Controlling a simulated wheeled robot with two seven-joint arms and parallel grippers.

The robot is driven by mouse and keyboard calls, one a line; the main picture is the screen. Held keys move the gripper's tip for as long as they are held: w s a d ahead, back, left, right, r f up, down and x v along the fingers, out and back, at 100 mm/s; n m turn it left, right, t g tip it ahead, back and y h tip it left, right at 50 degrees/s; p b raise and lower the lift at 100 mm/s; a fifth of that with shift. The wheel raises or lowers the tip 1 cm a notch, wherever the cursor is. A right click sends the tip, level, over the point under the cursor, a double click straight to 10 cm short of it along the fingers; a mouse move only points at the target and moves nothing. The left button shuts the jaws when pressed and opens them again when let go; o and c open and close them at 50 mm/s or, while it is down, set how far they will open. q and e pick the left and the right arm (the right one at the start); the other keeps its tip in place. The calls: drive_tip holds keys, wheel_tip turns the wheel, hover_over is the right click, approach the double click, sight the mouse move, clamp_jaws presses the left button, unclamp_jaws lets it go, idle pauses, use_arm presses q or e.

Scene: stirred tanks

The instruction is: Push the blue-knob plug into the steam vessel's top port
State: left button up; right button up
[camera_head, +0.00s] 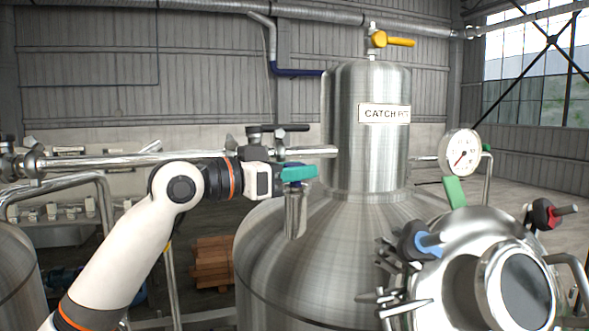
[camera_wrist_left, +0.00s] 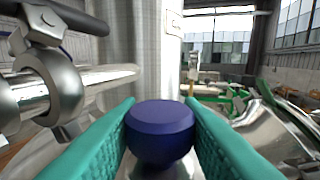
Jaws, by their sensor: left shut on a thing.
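My left gripper (camera_head: 298,173) has teal fingers and is shut on the blue-knob plug (camera_wrist_left: 160,130). In the left wrist view the dark blue knob sits between both finger pads, with shiny metal below it. I cannot tell how deep the plug's lower end sits in the port. My right gripper is not in view.
A steel column with a "CATCH" sign (camera_head: 384,113) rises right of the gripper. A horizontal pipe (camera_head: 120,159) with a dark-handled valve runs close behind it. A gauge (camera_head: 460,152), a blue handle (camera_head: 429,242), a red knob (camera_head: 544,213) and a round hatch (camera_head: 520,285) stand at right.

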use_arm(q)
drive_tip(key=shift+f, duration=0.25)
drive_tip(key=o, duration=1.1)
drive_tip(key=shift+a, duration=0.1)
drive_tip(key=shift+s+a+f+b, duration=0.15)
drive_tip(key=shift+s+a+b, duration=0.15)
drive_tip(key=shift+b, duration=0.25)
drive_tip(key=shift+b+v, duration=2.7)
drive_tip(key=shift+v, duration=2.85)
